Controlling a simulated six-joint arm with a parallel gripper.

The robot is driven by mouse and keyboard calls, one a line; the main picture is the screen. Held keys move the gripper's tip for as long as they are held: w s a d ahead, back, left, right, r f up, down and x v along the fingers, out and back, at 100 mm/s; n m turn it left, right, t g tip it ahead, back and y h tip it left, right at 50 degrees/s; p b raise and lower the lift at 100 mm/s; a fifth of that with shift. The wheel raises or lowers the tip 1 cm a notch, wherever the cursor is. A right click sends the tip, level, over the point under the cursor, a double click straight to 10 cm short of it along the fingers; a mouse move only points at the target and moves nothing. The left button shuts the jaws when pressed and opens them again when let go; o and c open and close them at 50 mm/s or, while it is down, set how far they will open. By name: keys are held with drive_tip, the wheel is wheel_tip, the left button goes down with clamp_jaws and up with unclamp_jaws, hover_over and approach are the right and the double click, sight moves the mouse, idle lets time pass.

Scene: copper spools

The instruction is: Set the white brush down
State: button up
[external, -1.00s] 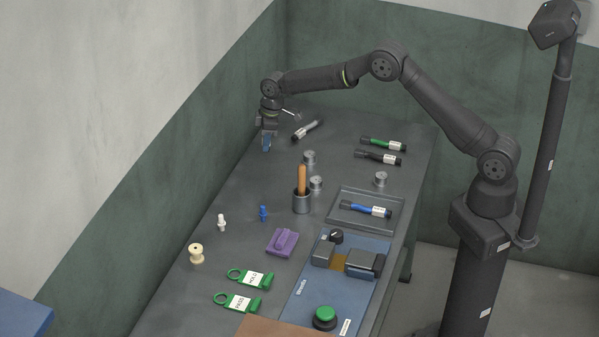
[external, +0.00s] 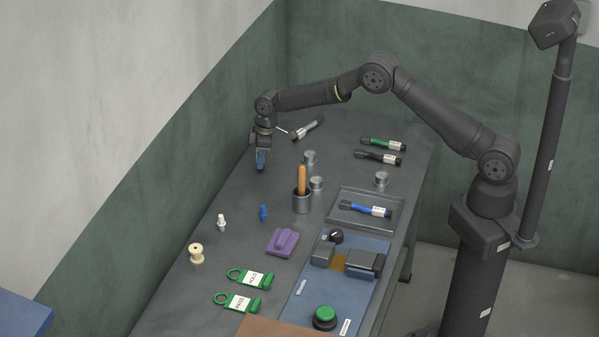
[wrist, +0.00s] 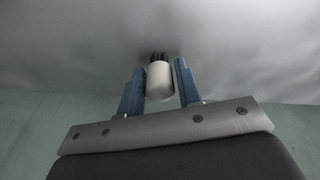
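My gripper (external: 261,166) points down low over the far left side of the grey table. In the wrist view its two blue fingers (wrist: 160,80) sit on either side of the white brush (wrist: 159,84), a short white cylinder with dark bristles at its far end. The fingers look closed on the white body. The bristles point toward the table surface, with a dark patch of shadow close by; I cannot tell whether they touch it. In the external view the brush is hidden by the fingers.
A white-labelled marker (external: 308,129) lies to the right of my gripper. A cup with an orange-handled tool (external: 302,203), metal cylinders and a blue peg (external: 263,213) stand nearer the camera. A tray (external: 336,220) holds a blue marker.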

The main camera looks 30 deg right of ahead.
drive_tip(key=shift+o, duration=1.1)
wheel_tip(320, 180, up, 12)
drive_tip(key=d, duration=0.1)
drive_tip(key=shift+s+d+r, duration=0.15)
drive_tip(key=shift+s+d, duration=0.2)
drive_tip(key=f, duration=0.4)
drive_tip(key=a+f, duration=0.1)
drive_tip(key=f, duration=0.7)
drive_tip(key=shift+w+a, duration=0.3)
drive_tip(key=shift+w+a+r, duration=0.1)
drive_tip(key=shift+r, duration=1.8)
